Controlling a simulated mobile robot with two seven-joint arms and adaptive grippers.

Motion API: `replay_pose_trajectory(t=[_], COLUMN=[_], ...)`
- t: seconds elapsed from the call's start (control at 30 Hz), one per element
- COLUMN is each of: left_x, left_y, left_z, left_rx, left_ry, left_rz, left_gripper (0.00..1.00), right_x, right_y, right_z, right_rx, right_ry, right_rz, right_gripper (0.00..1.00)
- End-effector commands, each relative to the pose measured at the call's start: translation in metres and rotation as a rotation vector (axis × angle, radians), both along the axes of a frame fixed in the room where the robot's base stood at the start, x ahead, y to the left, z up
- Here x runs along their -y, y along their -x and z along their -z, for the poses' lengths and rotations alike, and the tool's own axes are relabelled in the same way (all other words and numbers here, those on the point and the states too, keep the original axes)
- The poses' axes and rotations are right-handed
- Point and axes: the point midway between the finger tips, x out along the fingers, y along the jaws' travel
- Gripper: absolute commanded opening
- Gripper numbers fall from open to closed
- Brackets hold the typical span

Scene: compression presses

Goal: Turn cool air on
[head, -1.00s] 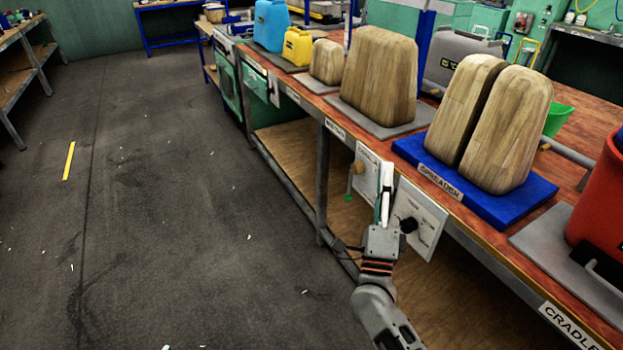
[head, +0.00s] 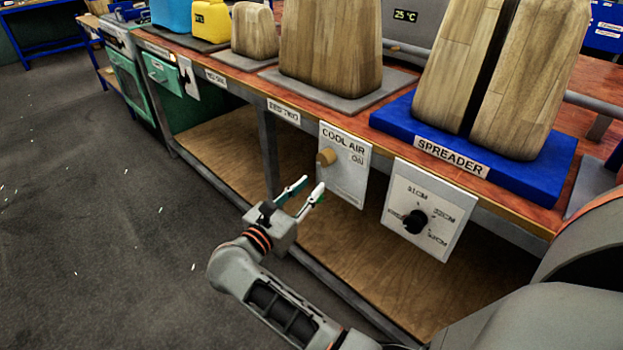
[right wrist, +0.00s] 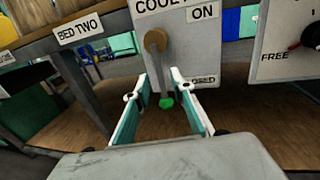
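The white COOL AIR panel (head: 343,165) hangs from the bench's front edge. It has a round brass-coloured hub (head: 326,157). In the right wrist view, a lever hangs straight down from the hub (right wrist: 156,40), ending in a green tip (right wrist: 166,102) near the CLOSED label; ON is at upper right. My right gripper (head: 312,187) is in front of the panel's lower left, open. In the right wrist view its two fingers (right wrist: 160,84) are spread, with the green tip appearing between them; contact cannot be told. In the head view the lever is not clearly visible. My left gripper is not in view.
A white dial panel (head: 425,212) with a black knob hangs right of the COOL AIR panel. A blue SPREADER base (head: 540,178) bears wooden blocks above. A bench leg (head: 268,150) stands left of the panel.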

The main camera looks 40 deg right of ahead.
Motion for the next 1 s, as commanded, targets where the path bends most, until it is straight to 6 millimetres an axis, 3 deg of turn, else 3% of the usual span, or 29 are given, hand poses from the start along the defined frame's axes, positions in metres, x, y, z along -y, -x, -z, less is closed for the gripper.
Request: replay_pose_trajectory(t=[0.1,0.3,0.67,0.8,1.0], left_x=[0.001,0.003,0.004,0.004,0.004], left_y=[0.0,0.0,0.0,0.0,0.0], left_z=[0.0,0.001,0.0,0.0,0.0], left_rx=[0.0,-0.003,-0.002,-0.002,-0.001], left_ry=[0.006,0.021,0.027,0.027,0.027], left_rz=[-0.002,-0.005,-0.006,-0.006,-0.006], left_gripper=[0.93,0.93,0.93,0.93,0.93], right_x=[0.02,0.041,0.047,0.047,0.047], right_y=[-0.005,-0.011,-0.013,-0.013,-0.013], right_z=[0.001,0.002,0.0,0.001,0.001], right_rx=[-0.002,-0.004,-0.002,-0.003,-0.005], right_ry=[0.004,0.002,0.003,0.003,0.002], right_rz=[0.001,0.0,-0.001,-0.001,-0.001], right_gripper=[0.24,0.24,0.24,0.0,0.0])
